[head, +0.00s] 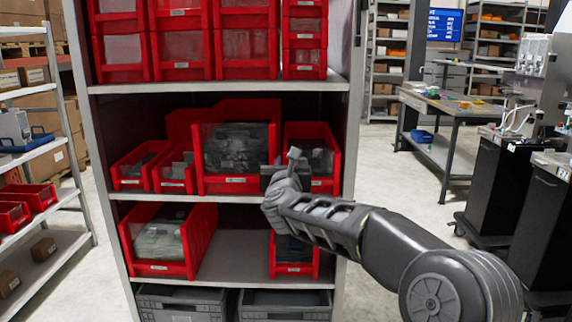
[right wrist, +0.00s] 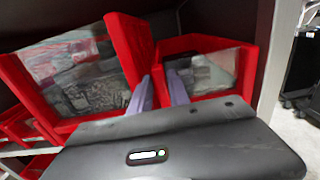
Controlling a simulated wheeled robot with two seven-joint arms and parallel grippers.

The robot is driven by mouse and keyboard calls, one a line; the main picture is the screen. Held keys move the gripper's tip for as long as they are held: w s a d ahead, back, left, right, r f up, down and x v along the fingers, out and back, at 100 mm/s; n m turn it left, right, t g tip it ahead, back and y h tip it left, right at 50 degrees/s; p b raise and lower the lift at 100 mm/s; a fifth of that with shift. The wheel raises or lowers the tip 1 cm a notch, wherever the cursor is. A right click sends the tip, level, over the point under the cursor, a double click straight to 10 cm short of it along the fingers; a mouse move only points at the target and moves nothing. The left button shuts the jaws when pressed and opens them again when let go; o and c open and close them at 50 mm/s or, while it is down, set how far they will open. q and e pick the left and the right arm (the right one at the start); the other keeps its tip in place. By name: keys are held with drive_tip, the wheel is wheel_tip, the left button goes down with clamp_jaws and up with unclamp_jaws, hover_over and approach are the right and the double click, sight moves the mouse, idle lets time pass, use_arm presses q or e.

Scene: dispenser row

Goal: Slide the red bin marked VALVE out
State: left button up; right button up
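Red bins with small white labels stand on the rack; the label text is too small to read, so I cannot tell which is marked VALVE. On the middle shelf, a large red bin (head: 237,148) stands beside a smaller red bin (head: 325,160) at the right end. Both show in the right wrist view, the large one (right wrist: 128,50) at left and the smaller one (right wrist: 250,65) at right. My right gripper (head: 285,165) is in front of them, near where they meet. Its two fingers (right wrist: 160,88) are apart, by the smaller bin's left front edge; contact is unclear. My left gripper is out of view.
The rack's right post (head: 352,120) stands close to the smaller bin. Below are a lower shelf (head: 240,258) with two red bins and grey crates (head: 180,302).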

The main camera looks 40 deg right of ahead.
drive_tip(key=shift+c, duration=0.5)
clamp_jaws()
idle(0.9)
